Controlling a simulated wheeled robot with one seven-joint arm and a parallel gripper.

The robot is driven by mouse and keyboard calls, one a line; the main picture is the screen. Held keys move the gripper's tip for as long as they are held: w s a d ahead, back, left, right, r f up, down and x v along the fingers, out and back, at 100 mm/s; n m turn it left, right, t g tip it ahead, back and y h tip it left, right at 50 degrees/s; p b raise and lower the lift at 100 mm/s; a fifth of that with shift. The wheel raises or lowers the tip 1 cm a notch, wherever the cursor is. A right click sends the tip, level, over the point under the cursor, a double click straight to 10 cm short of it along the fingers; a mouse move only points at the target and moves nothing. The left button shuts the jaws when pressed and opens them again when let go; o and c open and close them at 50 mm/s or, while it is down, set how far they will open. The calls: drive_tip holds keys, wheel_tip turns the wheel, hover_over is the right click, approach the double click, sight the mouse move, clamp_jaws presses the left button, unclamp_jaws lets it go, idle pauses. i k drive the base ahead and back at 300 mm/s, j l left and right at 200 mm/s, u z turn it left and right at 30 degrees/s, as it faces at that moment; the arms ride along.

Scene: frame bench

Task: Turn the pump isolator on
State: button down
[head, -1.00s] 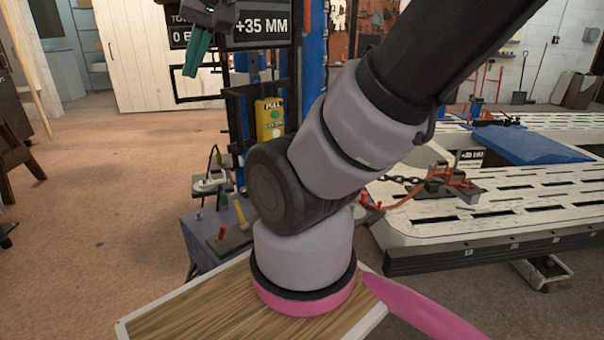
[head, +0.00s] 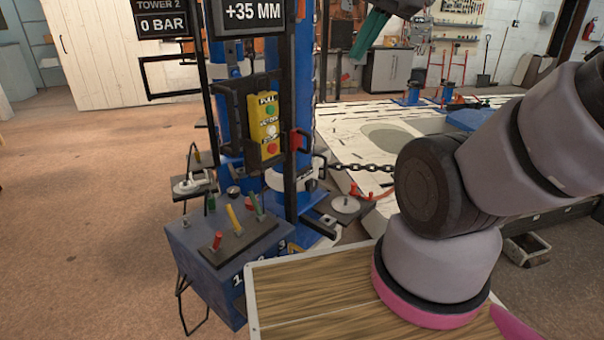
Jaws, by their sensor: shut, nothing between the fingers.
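A blue control box (head: 215,262) with several coloured levers stands in the centre left of the head view, close to the wooden board. Above it, a yellow push-button station (head: 264,125) hangs on the post, with green, pale and red buttons. A red part (head: 297,141) sits beside a black handle to its right. I cannot tell which of these is the pump isolator; no label for it is readable. My gripper (head: 367,40), with teal fingers, points down at the top edge, right of and apart from the post. It is shut and empty, its upper part cut off.
My arm fills the right side. The wooden board (head: 310,290) is at the front. A chain (head: 362,167) runs from the post towards the white slotted bench (head: 350,120). Screens (head: 250,13) hang above. The floor (head: 90,230) at the left is clear.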

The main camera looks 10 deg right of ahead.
sight(248, 205)
drive_tip(key=j, duration=1.75)
drive_tip(key=i+j+z, duration=0.1)
drive_tip(key=i+j, duration=0.45)
drive_tip(key=j, duration=0.15)
drive_tip(key=i+j, duration=0.55)
drive_tip(key=j, duration=0.15)
drive_tip(key=i+l+z, duration=0.05)
